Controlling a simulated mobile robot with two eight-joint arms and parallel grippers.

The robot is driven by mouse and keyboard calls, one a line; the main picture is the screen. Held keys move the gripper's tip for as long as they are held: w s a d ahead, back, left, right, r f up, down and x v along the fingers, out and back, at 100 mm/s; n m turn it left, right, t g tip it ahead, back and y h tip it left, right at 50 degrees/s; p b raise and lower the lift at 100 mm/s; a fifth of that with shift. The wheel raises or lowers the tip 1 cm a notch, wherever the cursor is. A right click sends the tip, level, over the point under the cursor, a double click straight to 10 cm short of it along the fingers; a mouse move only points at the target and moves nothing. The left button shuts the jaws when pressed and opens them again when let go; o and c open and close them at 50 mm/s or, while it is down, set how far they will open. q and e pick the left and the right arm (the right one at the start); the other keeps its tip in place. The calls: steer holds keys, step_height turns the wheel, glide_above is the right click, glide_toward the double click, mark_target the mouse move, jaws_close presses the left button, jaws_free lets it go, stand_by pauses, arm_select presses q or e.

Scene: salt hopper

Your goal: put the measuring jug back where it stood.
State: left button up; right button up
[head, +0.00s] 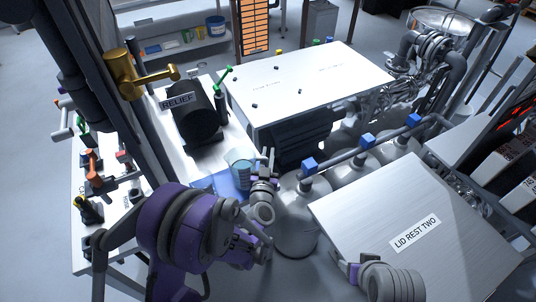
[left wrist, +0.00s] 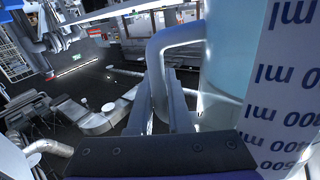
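The measuring jug (head: 240,158) is a pale blue translucent vessel near the middle of the head view, over or on a blue mat (head: 203,184); whether its base touches the mat is hard to tell. In the left wrist view the jug (left wrist: 222,70) fills the right side, with dark blue ml marks and a grey handle (left wrist: 158,72). My left gripper (head: 266,160) is at the jug's right side. Its fingers (left wrist: 165,105) are closed about the handle. My right gripper (head: 345,264) is empty over the front of the lid rest, its finger gap unclear.
A black cylinder labelled RELIEF (head: 200,115) lies behind the jug. A green-handled valve (head: 222,82) stands beside it. A large white panel (head: 305,82) is at the back. A pipe with blue valves (head: 367,138) runs right of the jug. The LID REST TWO plate (head: 430,205) is bare.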

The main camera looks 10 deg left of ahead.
mark_target(249, 169)
arm_select(q)
steer(key=o, duration=0.4)
steer(key=shift+o, duration=0.2)
steer(key=s+b, duration=0.2)
steer(key=s, duration=0.7)
steer(key=shift+s+d, duration=0.1)
steer(key=shift+s, duration=0.1)
steer(key=shift+s+b, duration=0.3)
steer(key=shift+s, duration=0.4)
